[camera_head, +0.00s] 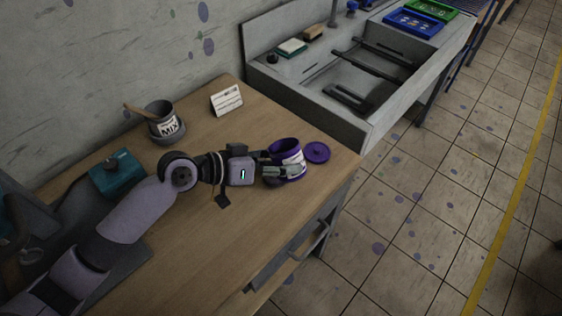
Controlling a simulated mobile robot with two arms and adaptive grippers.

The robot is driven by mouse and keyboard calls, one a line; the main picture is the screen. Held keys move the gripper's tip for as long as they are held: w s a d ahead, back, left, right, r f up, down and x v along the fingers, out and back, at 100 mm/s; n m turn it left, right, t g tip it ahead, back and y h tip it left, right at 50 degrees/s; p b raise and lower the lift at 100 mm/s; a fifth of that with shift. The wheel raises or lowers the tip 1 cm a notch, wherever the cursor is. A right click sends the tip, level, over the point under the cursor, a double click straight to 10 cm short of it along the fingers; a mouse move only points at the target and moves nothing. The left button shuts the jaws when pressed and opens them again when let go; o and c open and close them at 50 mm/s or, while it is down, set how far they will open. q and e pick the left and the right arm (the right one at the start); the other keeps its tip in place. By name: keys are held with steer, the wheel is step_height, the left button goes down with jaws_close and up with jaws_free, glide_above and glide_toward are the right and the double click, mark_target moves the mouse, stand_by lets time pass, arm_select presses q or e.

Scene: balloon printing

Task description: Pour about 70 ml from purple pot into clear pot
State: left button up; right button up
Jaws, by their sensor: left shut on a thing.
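The purple pot (284,148) stands near the right end of the wooden table, with a pale label on its side and its top open. My left gripper (282,169) reaches in from the left and is shut on the pot, its fingers at the pot's side. A purple lid (317,152) lies on the table just right of the pot. A dark grey pot labelled MIX (165,126), with a wooden stick in it, stands at the back left. I cannot make out a clear pot. The level inside the purple pot cannot be seen. My right gripper is not in view.
A small white card (227,99) stands at the table's back. A teal box (117,174) is at the left, near my arm. A grey sink (350,125) adjoins the table at the right, with blue (412,24) and green trays beyond. The table's front is mostly clear.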

arm_select(q)
steer(key=shift+n, duration=0.4)
steer(key=shift+r+g+h, duration=0.1)
steer(key=shift+g+h, duration=0.2)
steer(key=shift+n+b, duration=0.4)
steer(key=shift+b, duration=0.1)
steer(key=shift+s, duration=0.1)
stand_by(0.4)
steer(key=shift+h, duration=0.4)
steer(key=shift+n+g+b, duration=0.3)
steer(key=shift+n+b, duration=0.2)
steer(key=shift+f+n+g+h+b, duration=0.25)
steer(key=shift+n+h+b, duration=0.35)
steer(key=shift+n+b, duration=0.3)
stand_by(0.7)
steer(key=shift+r, duration=0.15)
